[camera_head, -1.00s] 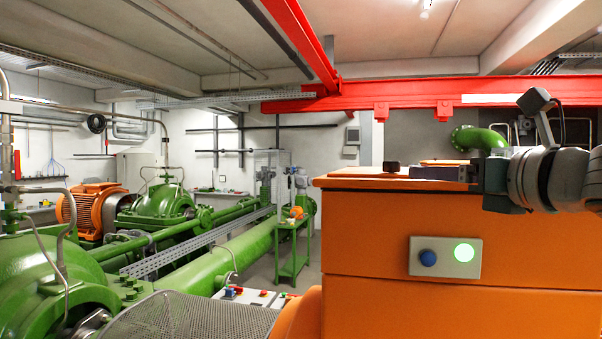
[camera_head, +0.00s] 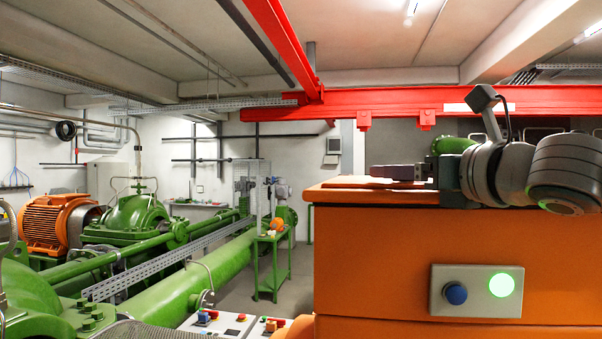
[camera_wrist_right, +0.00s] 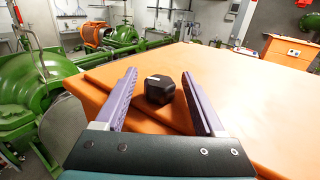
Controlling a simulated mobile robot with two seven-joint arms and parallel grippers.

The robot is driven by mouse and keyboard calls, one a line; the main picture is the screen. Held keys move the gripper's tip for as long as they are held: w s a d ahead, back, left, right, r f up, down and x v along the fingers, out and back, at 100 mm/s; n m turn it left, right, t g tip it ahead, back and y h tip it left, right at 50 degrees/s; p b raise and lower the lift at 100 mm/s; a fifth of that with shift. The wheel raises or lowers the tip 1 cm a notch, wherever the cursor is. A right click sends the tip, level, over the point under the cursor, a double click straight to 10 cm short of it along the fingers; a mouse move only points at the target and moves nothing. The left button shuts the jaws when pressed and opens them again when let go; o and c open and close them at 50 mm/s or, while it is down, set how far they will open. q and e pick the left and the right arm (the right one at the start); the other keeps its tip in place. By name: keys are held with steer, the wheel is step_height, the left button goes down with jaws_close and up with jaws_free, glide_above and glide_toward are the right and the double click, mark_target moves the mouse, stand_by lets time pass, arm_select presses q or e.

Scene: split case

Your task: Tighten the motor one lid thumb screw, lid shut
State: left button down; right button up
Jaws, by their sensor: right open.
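The black thumb screw (camera_wrist_right: 159,91) has a faceted knob with a pale mark on top. It stands on the orange motor lid (camera_wrist_right: 240,85), near its edge. My right gripper (camera_wrist_right: 158,76) is open, with one purple finger on each side of the knob and a gap to both. In the head view my right gripper (camera_head: 398,172) is low over the top of the orange casing (camera_head: 380,255). The screw cannot be made out there. The lid lies flat and looks shut. My left gripper is not in view.
A grey box with a blue button (camera_head: 456,294) and a lit green button (camera_head: 503,285) is on the casing front. Green pipes and an orange motor (camera_head: 55,222) fill the left. A green stand (camera_head: 272,262) is behind. Red beams run overhead.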

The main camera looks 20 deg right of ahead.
steer(key=shift+s, duration=0.1)
jaws_close()
stand_by(0.5)
